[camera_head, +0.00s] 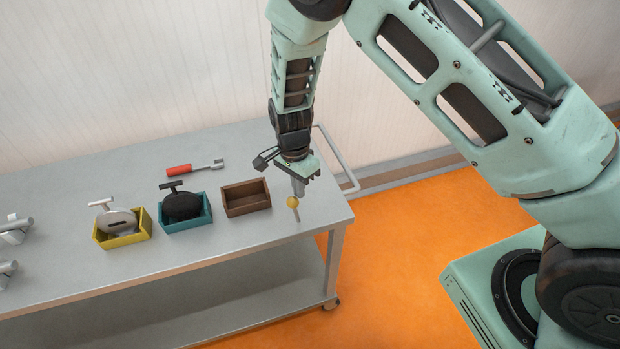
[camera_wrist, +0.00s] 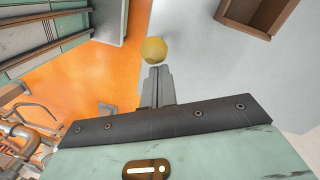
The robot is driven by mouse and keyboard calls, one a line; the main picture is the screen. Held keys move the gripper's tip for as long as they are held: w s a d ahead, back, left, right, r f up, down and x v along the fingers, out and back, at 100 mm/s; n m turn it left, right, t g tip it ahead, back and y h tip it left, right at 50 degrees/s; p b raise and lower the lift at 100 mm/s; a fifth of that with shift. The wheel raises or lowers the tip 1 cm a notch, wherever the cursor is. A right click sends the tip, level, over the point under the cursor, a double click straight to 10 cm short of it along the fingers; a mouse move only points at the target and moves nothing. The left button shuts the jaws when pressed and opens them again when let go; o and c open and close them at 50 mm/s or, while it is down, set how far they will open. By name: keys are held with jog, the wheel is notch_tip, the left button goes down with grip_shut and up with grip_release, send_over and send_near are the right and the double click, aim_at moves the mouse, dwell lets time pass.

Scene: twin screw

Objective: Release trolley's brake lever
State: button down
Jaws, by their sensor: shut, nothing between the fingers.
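The brake lever (camera_head: 293,204) has a yellow ball knob on a thin stem and stands at the right end of the grey trolley (camera_head: 200,260). My gripper (camera_head: 298,190) points down just above and behind the knob in the head view. In the wrist view the shut fingers (camera_wrist: 157,76) end right at the yellow knob (camera_wrist: 154,50). I cannot tell whether they touch it. Nothing is held between the fingers. The stem is hidden in the wrist view.
A brown empty box (camera_head: 246,198), a teal box (camera_head: 186,222) and a yellow box (camera_head: 122,238) with round parts stand on the trolley top. A red-handled tool (camera_head: 194,167) lies behind them. A push handle (camera_head: 340,160) sticks out at the right end. Orange floor (camera_head: 420,230) is clear beside it.

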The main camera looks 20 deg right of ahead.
jog(key=shift+a+f+h+b, duration=0.2)
jog(key=shift+a+h+b, duration=0.1)
jog(key=shift+a+h, duration=0.5)
jog(key=shift+a+f+h+b, duration=0.2)
jog(key=shift+a+h, duration=0.35)
jog(key=shift+a, duration=0.5)
jog(key=shift+a+f+h+b, duration=0.15)
jog(key=shift+a+h+b, duration=0.2)
jog(key=shift+a+h, duration=0.45)
jog(key=shift+a, duration=0.2)
